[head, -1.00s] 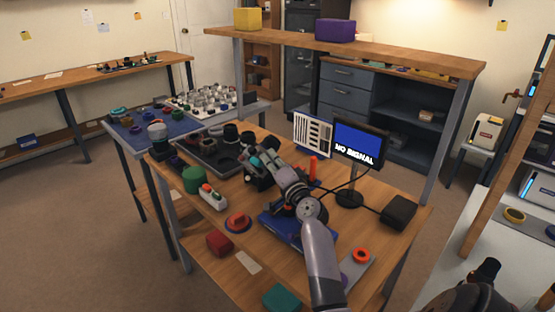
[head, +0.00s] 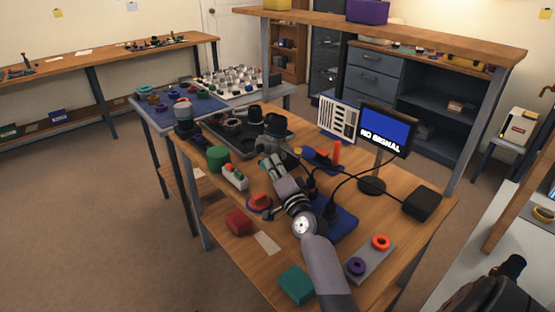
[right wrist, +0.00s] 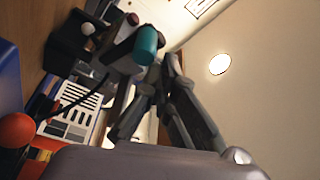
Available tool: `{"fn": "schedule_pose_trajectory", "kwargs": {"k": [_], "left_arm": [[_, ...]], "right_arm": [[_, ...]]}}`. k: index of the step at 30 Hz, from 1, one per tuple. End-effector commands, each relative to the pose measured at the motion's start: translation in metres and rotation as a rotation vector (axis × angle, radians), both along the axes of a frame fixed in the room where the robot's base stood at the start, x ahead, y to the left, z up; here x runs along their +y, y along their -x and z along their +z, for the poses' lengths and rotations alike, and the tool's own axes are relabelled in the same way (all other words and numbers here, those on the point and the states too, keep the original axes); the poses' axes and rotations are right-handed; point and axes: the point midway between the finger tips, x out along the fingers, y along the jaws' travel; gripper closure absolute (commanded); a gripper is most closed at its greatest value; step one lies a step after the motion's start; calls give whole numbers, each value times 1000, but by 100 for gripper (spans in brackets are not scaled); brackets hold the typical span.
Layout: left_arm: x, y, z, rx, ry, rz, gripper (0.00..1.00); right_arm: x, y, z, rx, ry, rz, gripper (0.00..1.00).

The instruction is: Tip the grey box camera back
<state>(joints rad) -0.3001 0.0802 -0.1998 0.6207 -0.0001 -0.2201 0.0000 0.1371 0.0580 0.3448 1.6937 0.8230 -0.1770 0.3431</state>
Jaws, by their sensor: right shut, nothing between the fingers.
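A small grey box-like body (head: 286,152), which seems to be the grey box camera, stands at the dark tray's near right corner, partly hidden by my right gripper. My right gripper (head: 268,164) is shut and empty, reaching from the near side just in front of that body; I cannot tell whether they touch. In the right wrist view the dark fingers (right wrist: 160,72) come together beside a teal cylinder (right wrist: 146,45) on a dark body. I cannot tell which object that body is.
A dark tray (head: 222,146) of lens parts lies behind. The monitor (head: 385,132), black box (head: 422,203) and cables are to the right. A blue pad (head: 343,224) lies beside my arm; a green cylinder (head: 218,158) is left. The near right tabletop is partly clear.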

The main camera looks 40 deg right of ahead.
Motion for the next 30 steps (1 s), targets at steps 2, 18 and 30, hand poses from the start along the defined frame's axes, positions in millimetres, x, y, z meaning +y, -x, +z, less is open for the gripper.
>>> {"fn": "schedule_pose_trajectory", "kwargs": {"k": [2,18,30], "left_arm": [[0,0,-1,0,0,0,60],[-1,0,-3,0,1,0,60],[-1,-1,10,-1,1,0,60]], "right_arm": [[2,0,-4,2,1,0,100],[5,1,-9,0,1,-1,100],[6,-3,4,-1,0,0,100]]}}
